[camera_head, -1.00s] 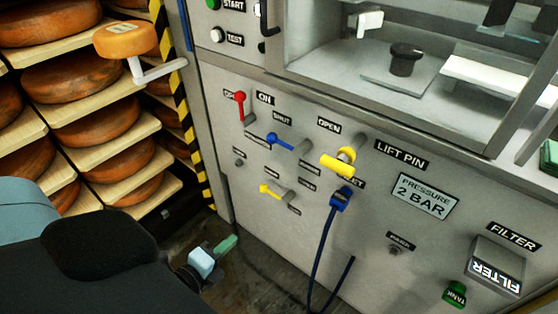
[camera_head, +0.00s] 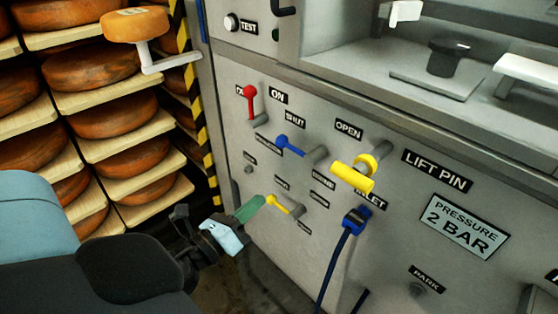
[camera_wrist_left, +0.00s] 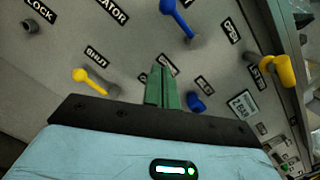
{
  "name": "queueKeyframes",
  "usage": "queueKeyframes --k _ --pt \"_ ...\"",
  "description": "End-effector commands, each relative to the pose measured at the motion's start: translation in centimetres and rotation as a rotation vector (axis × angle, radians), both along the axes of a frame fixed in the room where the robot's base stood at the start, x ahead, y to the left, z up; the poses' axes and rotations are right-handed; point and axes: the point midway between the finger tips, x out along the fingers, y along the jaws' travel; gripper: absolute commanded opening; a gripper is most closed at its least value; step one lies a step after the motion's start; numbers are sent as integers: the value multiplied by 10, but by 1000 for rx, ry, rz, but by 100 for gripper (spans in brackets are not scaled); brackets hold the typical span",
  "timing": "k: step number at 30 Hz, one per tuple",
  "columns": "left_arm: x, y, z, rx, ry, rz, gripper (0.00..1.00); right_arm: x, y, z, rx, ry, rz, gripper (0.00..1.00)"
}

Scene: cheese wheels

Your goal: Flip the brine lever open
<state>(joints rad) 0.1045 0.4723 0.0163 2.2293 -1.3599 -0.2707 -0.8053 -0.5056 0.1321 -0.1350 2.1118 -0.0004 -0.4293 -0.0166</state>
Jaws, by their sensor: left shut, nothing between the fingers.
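A small yellow lever (camera_head: 283,207) sits low on the grey panel, its knob pointing left from a grey pivot. The small label nearest it reads SHUT in the wrist view; I cannot make out a brine label. The lever (camera_wrist_left: 95,83) shows left of my fingers in the wrist view. My left gripper (camera_head: 260,202), with green fingers, is shut and empty; its tips appear close to the lever's knob in the head view. I cannot tell if they touch. The fingers (camera_wrist_left: 160,70) point at the panel in the wrist view. My right gripper is not in view.
A blue lever (camera_head: 291,147), a red lever (camera_head: 251,103) and a large yellow lift-pin handle (camera_head: 352,177) stick out above. A blue inlet plug (camera_head: 356,220) with a hanging cable is to the right. Shelves of cheese wheels (camera_head: 107,115) stand at the left.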

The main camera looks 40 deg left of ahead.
Motion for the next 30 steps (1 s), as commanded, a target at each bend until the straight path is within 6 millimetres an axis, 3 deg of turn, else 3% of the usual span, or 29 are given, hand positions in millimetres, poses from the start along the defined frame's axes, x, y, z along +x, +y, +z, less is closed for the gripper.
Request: queueKeyframes --k 8,24,30 --pt "21 0 5 0 -4 0 0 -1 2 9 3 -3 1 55" --pt "101 0 13 -1 -2 0 0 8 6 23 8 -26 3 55" --pt "104 15 36 1 -1 1 0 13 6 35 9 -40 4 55"
